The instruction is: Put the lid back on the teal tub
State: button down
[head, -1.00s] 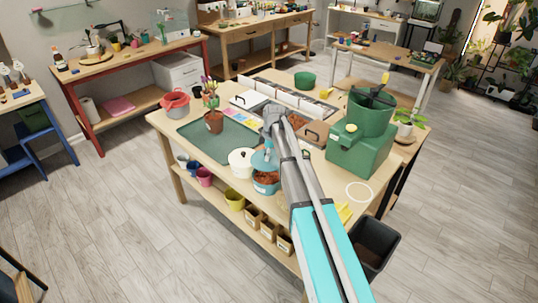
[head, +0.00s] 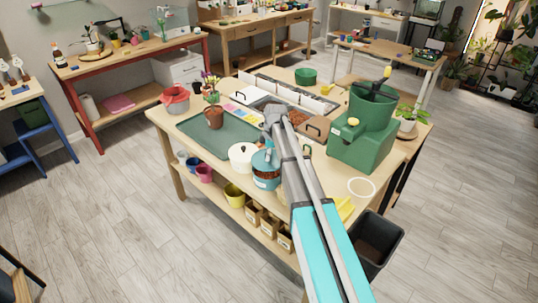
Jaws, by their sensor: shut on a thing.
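The teal tub (head: 267,183) stands near the front edge of the table, with reddish-brown contents showing at its top. The teal lid (head: 264,161) is just above the tub, overlapping its back part in the head view. My gripper (head: 270,150) is shut on the lid from above. My arm partly hides the right side of the tub and lid. I cannot tell whether the lid touches the rim.
A white lidded pot (head: 242,157) stands close left of the tub. A green machine (head: 362,140) stands at the right. A white ring (head: 362,188) lies on bare tabletop.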

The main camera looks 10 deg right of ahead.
jog(key=shift+f+b, duration=1.45)
jog(key=shift+f, duration=0.25)
jog(key=shift+f, duration=0.15)
dwell(1.4)
jog(key=shift+c, duration=2)
grip_release()
jog(key=shift+o, duration=0.2)
jog(key=o, duration=0.4)
jog(key=shift+c, duration=0.2)
jog(key=shift+s, duration=0.1)
jog(key=shift+r+p, duration=3.4)
jog(key=shift+r, duration=0.15)
